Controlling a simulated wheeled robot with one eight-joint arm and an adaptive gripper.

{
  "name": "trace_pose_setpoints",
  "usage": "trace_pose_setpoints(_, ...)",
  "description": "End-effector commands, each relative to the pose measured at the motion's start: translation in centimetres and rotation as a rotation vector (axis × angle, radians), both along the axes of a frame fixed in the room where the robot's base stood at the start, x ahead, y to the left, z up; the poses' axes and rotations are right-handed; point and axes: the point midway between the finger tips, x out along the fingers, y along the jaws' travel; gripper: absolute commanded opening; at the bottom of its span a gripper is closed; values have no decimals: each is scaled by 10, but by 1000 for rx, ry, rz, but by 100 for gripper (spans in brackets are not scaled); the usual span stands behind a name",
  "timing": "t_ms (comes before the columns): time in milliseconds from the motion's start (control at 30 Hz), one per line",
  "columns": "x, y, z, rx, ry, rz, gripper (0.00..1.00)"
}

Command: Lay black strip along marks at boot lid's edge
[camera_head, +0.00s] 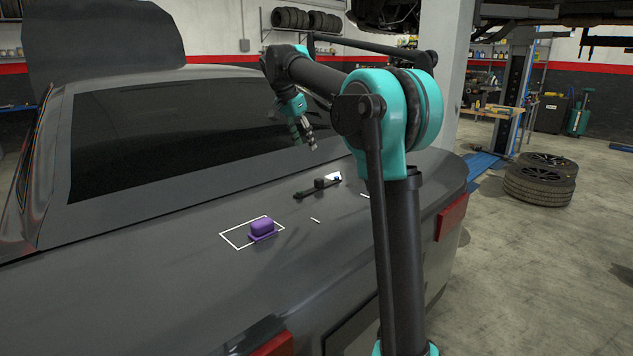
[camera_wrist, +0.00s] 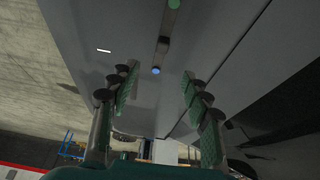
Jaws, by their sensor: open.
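The black strip (camera_head: 308,189) lies on the car's boot lid (camera_head: 190,270), with a raised dark block on it. In the wrist view the strip (camera_wrist: 162,45) runs away from me, with a blue dot near one end and a green dot at the top. Two short white marks show on the lid, one in front of the strip (camera_head: 315,220) and one partly beside my arm (camera_head: 364,195). One white mark (camera_wrist: 104,50) shows in the wrist view. My gripper (camera_head: 309,147) hangs above the lid, apart from the strip. Its fingers (camera_wrist: 160,76) are spread and empty.
A purple block (camera_head: 262,228) sits at the right side of a white outlined rectangle (camera_head: 230,241) on the lid. The rear window (camera_head: 180,135) slopes up behind. Tyres (camera_head: 540,180) stand on the floor at right.

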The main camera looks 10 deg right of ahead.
Motion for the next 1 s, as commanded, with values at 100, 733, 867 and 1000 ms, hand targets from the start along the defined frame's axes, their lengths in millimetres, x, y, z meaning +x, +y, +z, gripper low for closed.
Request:
trace_pose_setpoints(100, 3, -2, -7, -1, -1, -5, 48)
trace_pose_setpoints(733, 27, -36, -107, 0, -1, -4, 48)
trace_pose_setpoints(867, 29, -37, -112, 0, -1, -4, 48)
trace_pose_setpoints(1000, 34, -41, -126, 0, -1, -4, 48)
